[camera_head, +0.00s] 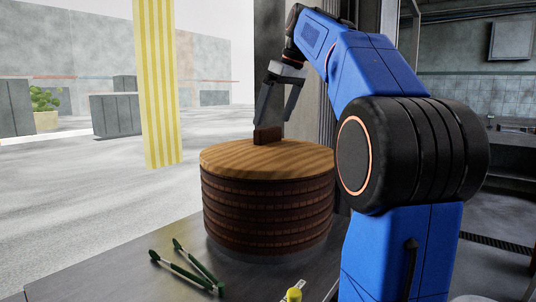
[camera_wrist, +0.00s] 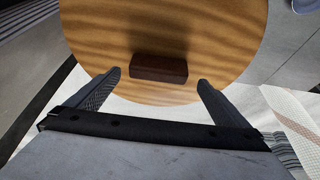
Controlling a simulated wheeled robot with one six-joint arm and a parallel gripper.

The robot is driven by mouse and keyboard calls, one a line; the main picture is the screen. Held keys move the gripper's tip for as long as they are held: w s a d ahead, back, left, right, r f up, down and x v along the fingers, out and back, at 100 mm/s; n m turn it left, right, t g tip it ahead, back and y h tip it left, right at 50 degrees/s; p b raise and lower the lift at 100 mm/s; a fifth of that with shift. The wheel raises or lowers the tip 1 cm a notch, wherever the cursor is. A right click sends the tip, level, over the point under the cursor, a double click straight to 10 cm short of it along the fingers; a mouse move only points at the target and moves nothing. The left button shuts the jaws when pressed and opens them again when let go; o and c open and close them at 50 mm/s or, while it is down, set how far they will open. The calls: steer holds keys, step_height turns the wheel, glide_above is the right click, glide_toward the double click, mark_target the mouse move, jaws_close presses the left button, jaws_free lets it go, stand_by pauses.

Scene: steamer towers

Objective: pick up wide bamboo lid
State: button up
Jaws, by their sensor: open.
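The wide bamboo lid (camera_head: 235,157) is a round, light-brown wooden disc with a dark brown block handle (camera_head: 268,134). It lies on top of a dark, ribbed, round steamer stack (camera_head: 266,215). In the wrist view the lid (camera_wrist: 215,35) fills the upper middle, and its handle (camera_wrist: 159,68) lies between and slightly beyond the fingertips. My gripper (camera_head: 277,115) is above the lid, pointing down, with the fingers close to the handle. In the wrist view my gripper (camera_wrist: 160,78) is open, with a gap on both sides of the handle. Nothing is held.
The stack stands on a dark table (camera_head: 130,255). Green-handled tongs (camera_head: 185,266) lie at its front left, and a small yellow-topped item (camera_head: 294,294) is at the front edge. A yellow striped hanging (camera_head: 158,85) is behind left. The table's left front is mostly clear.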

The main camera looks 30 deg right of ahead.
mark_target(268, 129)
steer(key=shift+w+x, duration=0.1)
steer(key=shift+x, duration=1.4)
steer(key=shift+w+x, duration=0.15)
steer(key=shift+x, duration=1.3)
steer(key=shift+r, duration=0.15)
steer(key=c, duration=1.7)
